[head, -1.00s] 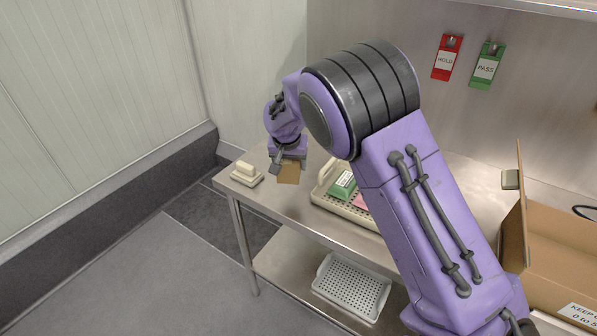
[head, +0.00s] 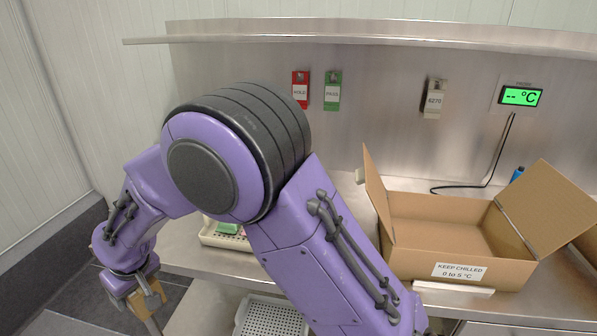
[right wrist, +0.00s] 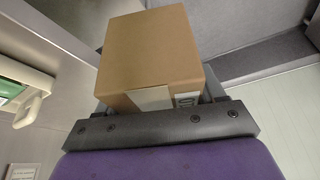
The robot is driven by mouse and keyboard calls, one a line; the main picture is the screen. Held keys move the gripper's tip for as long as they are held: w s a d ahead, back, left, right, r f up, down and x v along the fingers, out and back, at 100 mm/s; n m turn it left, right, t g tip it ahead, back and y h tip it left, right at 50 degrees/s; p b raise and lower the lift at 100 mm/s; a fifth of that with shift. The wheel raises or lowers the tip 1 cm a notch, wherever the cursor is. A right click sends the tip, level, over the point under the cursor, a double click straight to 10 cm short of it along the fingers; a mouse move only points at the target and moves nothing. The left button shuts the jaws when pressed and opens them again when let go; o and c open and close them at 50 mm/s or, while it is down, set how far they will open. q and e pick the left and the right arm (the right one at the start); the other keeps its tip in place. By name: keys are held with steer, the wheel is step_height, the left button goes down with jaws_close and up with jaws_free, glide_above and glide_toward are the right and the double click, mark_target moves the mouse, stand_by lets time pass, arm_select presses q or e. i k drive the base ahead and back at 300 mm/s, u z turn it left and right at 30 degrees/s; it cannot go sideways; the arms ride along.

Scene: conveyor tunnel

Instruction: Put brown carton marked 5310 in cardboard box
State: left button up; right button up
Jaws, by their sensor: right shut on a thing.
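My right gripper (head: 143,300) is shut on a brown carton (head: 152,296) at the lower left of the head view, off the table's left end. The carton (right wrist: 152,58) fills the middle of the right wrist view, with a pale label and a small printed patch on its near edge; its number is too small to read. The open cardboard box (head: 462,268) stands on the table at the right, flaps spread, marked "KEEP CHILLED 0 to 5 °C". Its visible inside looks empty. The gripper is well to the left of it. My left gripper is not in view.
A pale tray (head: 222,240) with a green carton (head: 228,228) is partly hidden behind my right arm. A perforated white tray (head: 270,318) sits on the lower shelf. Red (head: 300,90) and green (head: 332,91) tags hang on the back wall. A shelf (head: 400,35) runs above.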

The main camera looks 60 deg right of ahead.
mark_target(438, 244)
steer(key=k, duration=1.1)
steer(key=z, duration=1.8)
